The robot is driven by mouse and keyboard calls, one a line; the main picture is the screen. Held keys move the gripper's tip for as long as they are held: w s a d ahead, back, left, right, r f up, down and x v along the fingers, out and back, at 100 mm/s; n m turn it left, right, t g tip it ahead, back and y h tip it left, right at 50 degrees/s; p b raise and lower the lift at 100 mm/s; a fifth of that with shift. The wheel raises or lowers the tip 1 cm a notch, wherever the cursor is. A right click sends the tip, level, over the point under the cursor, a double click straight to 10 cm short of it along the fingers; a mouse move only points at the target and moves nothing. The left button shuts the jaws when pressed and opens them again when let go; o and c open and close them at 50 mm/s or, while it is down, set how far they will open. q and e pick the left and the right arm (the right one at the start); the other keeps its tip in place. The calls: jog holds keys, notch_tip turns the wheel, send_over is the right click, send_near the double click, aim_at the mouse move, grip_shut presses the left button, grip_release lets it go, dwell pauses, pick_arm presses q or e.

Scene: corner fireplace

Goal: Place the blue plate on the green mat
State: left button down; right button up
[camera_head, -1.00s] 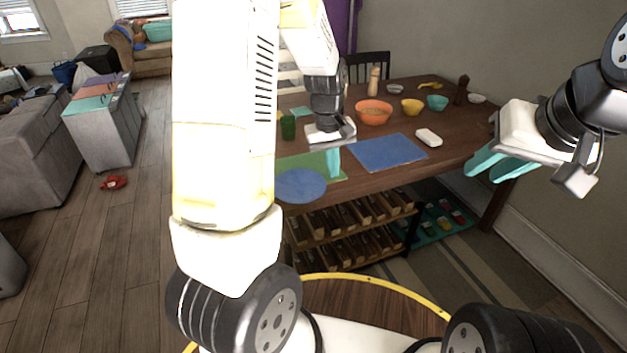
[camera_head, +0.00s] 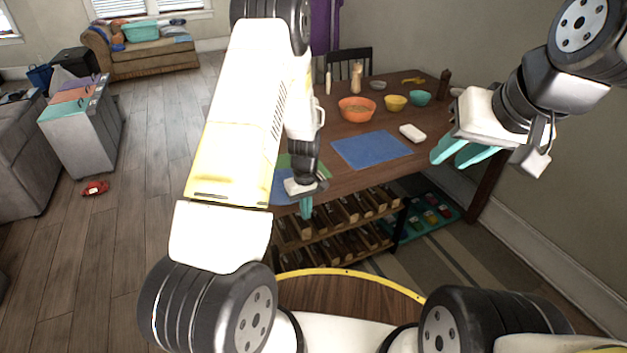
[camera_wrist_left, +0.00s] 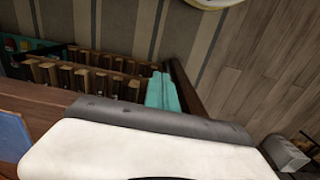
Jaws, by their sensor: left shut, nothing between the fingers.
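The blue plate (camera_head: 284,188) lies at the near left edge of the table, partly hidden behind my left arm and gripper. A part of the green mat (camera_head: 290,160) shows behind my left arm, beside the plate. My left gripper (camera_head: 306,208) is shut and empty, pointing down at the table's near edge, just right of the plate. In the left wrist view its teal fingers (camera_wrist_left: 162,92) are together in front of the rack. My right gripper (camera_head: 462,155) is open and empty, held up at the right of the table.
A blue mat (camera_head: 370,149) lies mid-table. A wooden rack (camera_head: 335,215) sits under the table. Bare wood separates the blue mat from the near edge.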

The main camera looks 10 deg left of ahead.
pick_arm(q)
jog(key=shift+w+a+r, duration=0.1)
jog(key=shift+w+a, duration=0.45)
jog(key=shift+w, duration=0.3)
jog(key=shift+w+a+r, duration=0.1)
jog(key=shift+w+a, duration=0.4)
jog(key=shift+w, duration=0.3)
